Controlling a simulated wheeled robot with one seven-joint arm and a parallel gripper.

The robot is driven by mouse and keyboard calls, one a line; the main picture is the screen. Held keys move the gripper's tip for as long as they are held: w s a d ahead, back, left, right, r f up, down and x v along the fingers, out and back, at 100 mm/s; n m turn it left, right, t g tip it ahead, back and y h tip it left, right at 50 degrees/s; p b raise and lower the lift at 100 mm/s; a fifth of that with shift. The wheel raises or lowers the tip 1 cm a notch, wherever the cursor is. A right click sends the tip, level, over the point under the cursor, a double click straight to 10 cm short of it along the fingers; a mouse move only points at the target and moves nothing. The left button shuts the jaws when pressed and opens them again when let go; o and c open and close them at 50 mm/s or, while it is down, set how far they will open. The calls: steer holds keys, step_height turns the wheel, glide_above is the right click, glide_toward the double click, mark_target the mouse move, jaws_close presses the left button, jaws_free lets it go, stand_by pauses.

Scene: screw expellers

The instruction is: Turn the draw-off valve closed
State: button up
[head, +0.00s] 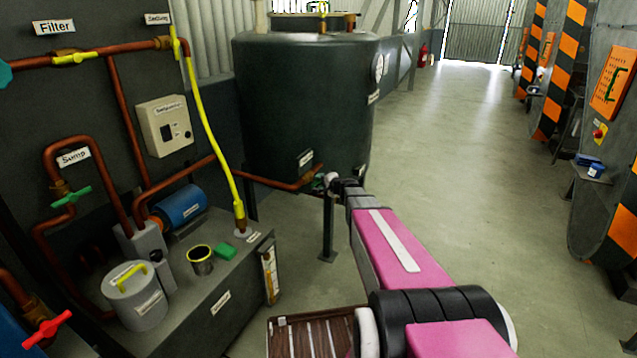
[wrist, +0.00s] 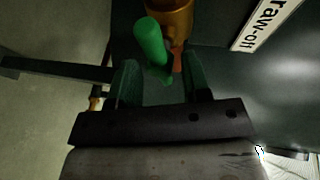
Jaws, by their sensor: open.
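The draw-off valve shows in the wrist view as a green lever handle (wrist: 151,45) on a brass body (wrist: 172,14), beside a white label (wrist: 266,24) ending in "raw-off". My gripper (wrist: 162,80) is open, its two dark fingers spread on either side of the handle's lower end. I cannot tell whether either finger touches the handle. In the head view my gripper (head: 332,182) is at the low front of the dark tank (head: 300,100), by the end of a copper pipe (head: 275,182). The valve is hidden or too small there.
A tank leg (head: 328,230) stands just below my gripper. At left is a metal sump box (head: 235,285) with a yellow pipe (head: 208,120), and other valves with green (head: 70,197), yellow (head: 75,58) and red (head: 48,328) handles.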

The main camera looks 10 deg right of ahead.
steer(key=shift+x, duration=1.05)
jaws_close()
steer(key=shift+s, duration=0.1)
